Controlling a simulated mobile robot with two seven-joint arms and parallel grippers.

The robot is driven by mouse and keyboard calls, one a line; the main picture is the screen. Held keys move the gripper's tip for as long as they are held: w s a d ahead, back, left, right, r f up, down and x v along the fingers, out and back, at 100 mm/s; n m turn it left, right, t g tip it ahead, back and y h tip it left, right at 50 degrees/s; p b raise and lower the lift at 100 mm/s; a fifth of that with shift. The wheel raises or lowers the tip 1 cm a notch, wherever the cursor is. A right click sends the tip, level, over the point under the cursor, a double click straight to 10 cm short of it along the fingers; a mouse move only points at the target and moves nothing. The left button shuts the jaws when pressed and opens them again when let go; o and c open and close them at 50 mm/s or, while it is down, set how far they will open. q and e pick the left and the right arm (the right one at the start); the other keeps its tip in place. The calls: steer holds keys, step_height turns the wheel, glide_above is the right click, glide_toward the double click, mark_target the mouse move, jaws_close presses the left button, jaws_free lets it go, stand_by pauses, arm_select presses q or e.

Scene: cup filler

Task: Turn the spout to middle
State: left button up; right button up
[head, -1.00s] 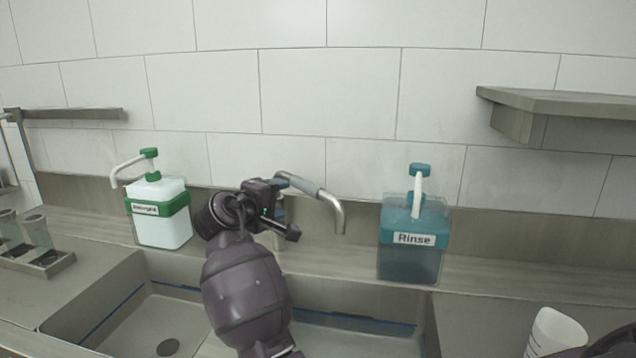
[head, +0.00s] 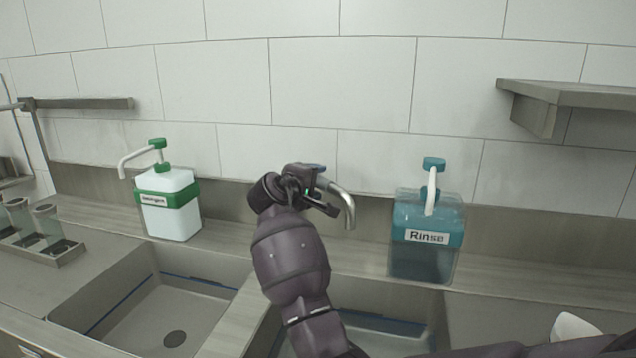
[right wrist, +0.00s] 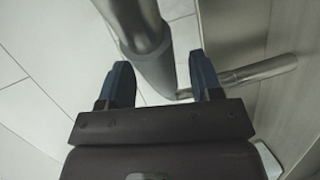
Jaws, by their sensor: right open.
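The metal spout (head: 346,205) curves out over the sink, its end bent down, between the two dispensers. My right gripper (head: 318,181) is at the spout and hides its base and most of its length. In the right wrist view the jaws of my right gripper (right wrist: 160,60) are apart. The spout's grey pipe (right wrist: 150,62) runs between the two blue fingertips, with gaps showing; I cannot tell whether either finger touches it. My left gripper is not in view.
A white detergent dispenser (head: 170,208) with a green pump stands left, and a teal Rinse dispenser (head: 425,262) stands close to the right of the spout. A left basin (head: 150,300) lies below. A wall shelf (head: 570,95) juts out at upper right. A white cup (head: 572,328) shows at lower right.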

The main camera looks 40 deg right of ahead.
steer(key=shift+x, duration=0.85)
jaws_close()
